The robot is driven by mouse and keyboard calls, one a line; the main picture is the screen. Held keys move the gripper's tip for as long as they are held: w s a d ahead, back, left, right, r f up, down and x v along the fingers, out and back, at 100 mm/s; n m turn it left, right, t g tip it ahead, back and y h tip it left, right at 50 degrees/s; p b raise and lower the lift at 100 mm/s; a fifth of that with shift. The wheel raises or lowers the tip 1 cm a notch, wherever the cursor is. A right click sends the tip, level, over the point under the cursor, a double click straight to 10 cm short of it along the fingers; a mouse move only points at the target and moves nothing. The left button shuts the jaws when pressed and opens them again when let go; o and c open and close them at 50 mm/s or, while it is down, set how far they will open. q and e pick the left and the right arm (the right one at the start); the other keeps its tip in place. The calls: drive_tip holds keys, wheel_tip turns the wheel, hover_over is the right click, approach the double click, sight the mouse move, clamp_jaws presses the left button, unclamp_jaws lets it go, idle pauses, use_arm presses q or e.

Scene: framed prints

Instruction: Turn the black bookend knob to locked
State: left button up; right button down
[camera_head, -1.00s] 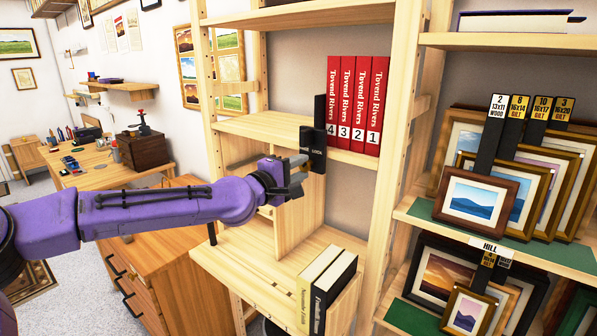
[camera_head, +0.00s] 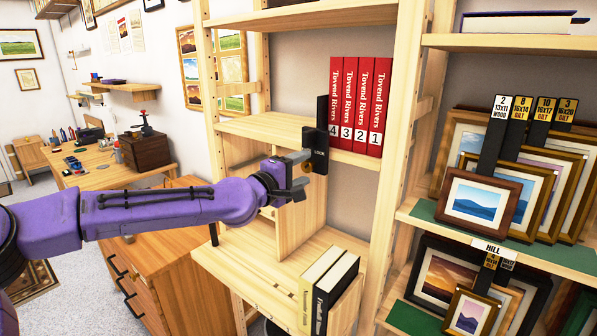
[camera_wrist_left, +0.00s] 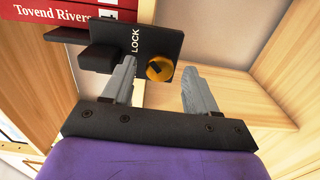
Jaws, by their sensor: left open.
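The black bookend (camera_head: 316,148) stands on the wooden shelf just left of the red books, and its plate carries the word LOCK. In the left wrist view the bookend plate (camera_wrist_left: 145,42) carries a round brass knob (camera_wrist_left: 160,68) with a dark mark on it. The knob lies ahead of my left gripper (camera_wrist_left: 158,76), nearer the left finger. The two grey fingers are apart, with nothing clearly held. My left gripper also shows in the head view (camera_head: 302,174), close in front of the bookend; contact with the knob cannot be told. My right gripper is not in view.
Several red books (camera_head: 359,105) stand right of the bookend on the shelf (camera_head: 270,128). A wooden upright (camera_head: 402,120) bounds this bay. Two books (camera_head: 328,285) stand on the lower shelf. Framed prints (camera_head: 478,205) fill the right rack.

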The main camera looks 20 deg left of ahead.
use_arm(q)
drive_tip(key=v, duration=1)
drive_tip(key=shift+s+b, duration=0.25)
drive_tip(key=shift+b, duration=0.05)
drive_tip(key=shift+a, duration=0.15)
drive_tip(key=s+a+f+g+y, duration=0.1)
drive_tip(key=s+f+g+y, duration=0.15)
drive_tip(key=f, duration=0.85)
drive_tip(key=s+a+f+g+y, duration=0.1)
drive_tip(key=s+f+g+y, duration=0.15)
drive_tip(key=f, duration=0.85)
drive_tip(key=s+a+f+g+y, duration=0.1)
drive_tip(key=s+f+g+y, duration=0.15)
drive_tip(key=f, duration=0.85)
drive_tip(key=s+a+f+m+g+y, duration=0.1)
drive_tip(key=s+f+m+g, duration=0.2)
drive_tip(key=s+f, duration=0.7)
drive_tip(key=s+a+f+m+g+y, duration=0.1)
drive_tip(key=s+a+f+m+g, duration=0.1)
drive_tip(key=s+f, duration=0.8)
drive_tip(key=s+m+g, duration=0.1)
drive_tip(key=s+m, duration=0.1)
drive_tip(key=s, duration=0.5)
drive_tip(key=shift+s, duration=0.4)
